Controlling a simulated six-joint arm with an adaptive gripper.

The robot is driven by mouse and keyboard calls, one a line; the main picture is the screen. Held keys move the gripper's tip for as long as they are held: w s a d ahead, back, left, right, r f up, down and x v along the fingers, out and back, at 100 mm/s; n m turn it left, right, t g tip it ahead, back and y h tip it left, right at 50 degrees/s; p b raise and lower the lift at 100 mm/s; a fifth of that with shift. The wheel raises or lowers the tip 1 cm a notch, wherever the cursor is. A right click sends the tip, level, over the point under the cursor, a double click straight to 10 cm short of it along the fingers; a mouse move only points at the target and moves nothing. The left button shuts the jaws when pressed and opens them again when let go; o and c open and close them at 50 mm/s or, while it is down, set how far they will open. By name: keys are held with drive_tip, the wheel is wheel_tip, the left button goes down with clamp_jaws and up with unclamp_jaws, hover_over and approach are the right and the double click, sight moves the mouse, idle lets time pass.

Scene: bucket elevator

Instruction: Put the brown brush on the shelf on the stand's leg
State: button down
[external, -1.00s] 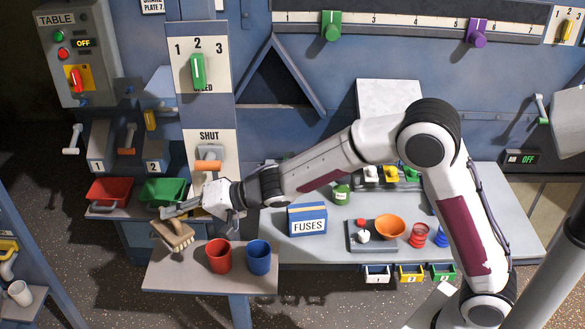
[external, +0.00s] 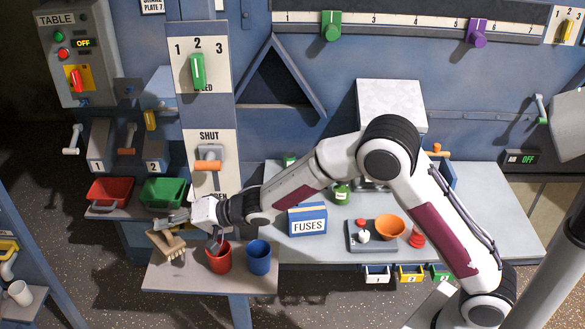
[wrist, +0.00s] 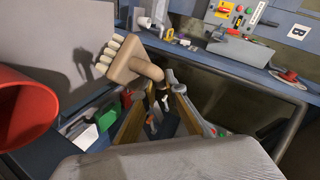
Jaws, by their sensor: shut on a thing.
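The brown brush (external: 167,244) is held in my gripper (external: 174,220), over the left end of the grey shelf (external: 205,282) on the stand's leg (external: 240,312). In the wrist view the brush (wrist: 127,62) is tilted, with its pale bristles toward a grey surface that carries its shadow. My gripper (wrist: 162,84) is shut on the brush's handle end. The brush looks just above the shelf; I cannot tell whether the bristles touch it.
A red cup (external: 219,257) stands on the shelf, close right of the brush and below my wrist. A blue cup (external: 259,258) is beside it. Red (external: 109,191) and green (external: 162,192) bins sit behind to the left. The shelf's front left is clear.

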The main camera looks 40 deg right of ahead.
sight(175, 249)
drive_tip(key=shift+f, duration=3.35)
drive_tip(key=shift+f, duration=0.65)
drive_tip(key=c, duration=2)
unclamp_jaws()
drive_tip(key=shift+f, duration=0.15)
drive_tip(key=shift+s+d+f, duration=0.1)
drive_tip(key=shift+s+f, duration=0.05)
drive_tip(key=shift+r+v, duration=0.25)
drive_tip(key=shift+v, duration=1.75)
drive_tip(key=shift+r+v, duration=0.2)
drive_tip(key=shift+v, duration=1.75)
